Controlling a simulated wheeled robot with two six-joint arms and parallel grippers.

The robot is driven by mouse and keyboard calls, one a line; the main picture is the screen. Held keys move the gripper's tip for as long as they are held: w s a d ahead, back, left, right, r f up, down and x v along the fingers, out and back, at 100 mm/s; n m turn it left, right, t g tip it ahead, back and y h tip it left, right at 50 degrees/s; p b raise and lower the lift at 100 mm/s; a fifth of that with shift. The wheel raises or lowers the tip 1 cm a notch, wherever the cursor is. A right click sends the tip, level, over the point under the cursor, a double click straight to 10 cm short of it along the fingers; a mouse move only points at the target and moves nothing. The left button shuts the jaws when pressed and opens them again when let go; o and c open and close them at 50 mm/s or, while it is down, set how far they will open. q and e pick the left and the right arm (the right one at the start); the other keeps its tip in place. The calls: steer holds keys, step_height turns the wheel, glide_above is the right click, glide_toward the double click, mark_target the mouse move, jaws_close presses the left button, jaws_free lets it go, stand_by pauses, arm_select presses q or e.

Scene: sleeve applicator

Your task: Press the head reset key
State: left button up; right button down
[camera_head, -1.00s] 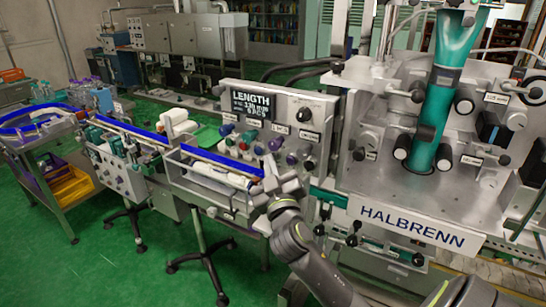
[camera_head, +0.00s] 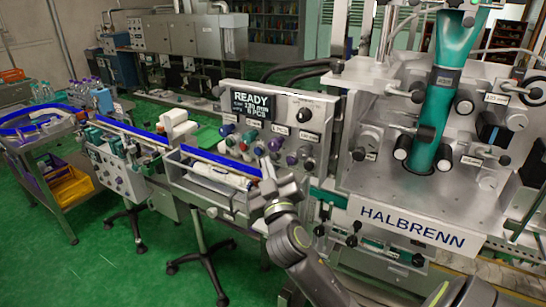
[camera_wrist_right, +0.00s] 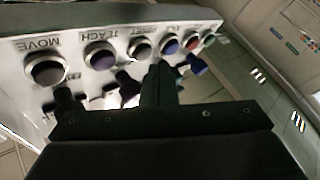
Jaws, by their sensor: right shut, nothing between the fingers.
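The control panel (camera_head: 322,122) stands at the centre, with a lit display (camera_head: 258,105) reading "READY", a black knob (camera_head: 303,115) and several coloured keys. I cannot tell which key is the head reset key; no label reading that is legible. My right gripper (camera_head: 269,168) is shut and empty, in front of the panel's lower keys. In the right wrist view, its fingers (camera_wrist_right: 160,72) point at the panel, below a row with a MOVE key (camera_wrist_right: 47,69), a TEACH key (camera_wrist_right: 100,56) and a blue key (camera_wrist_right: 169,44). Contact with any key cannot be made out. My left gripper is out of view.
The HALBRENN machine (camera_head: 420,232) with a teal tube (camera_head: 437,105) stands right of the panel.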

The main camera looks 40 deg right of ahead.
steer(key=shift+a, duration=0.1)
steer(key=a, duration=0.1)
steer(key=s+a, duration=0.1)
steer(key=a, duration=0.1)
steer(key=s+a, duration=0.1)
steer(key=shift+a, duration=0.35)
stand_by(0.9)
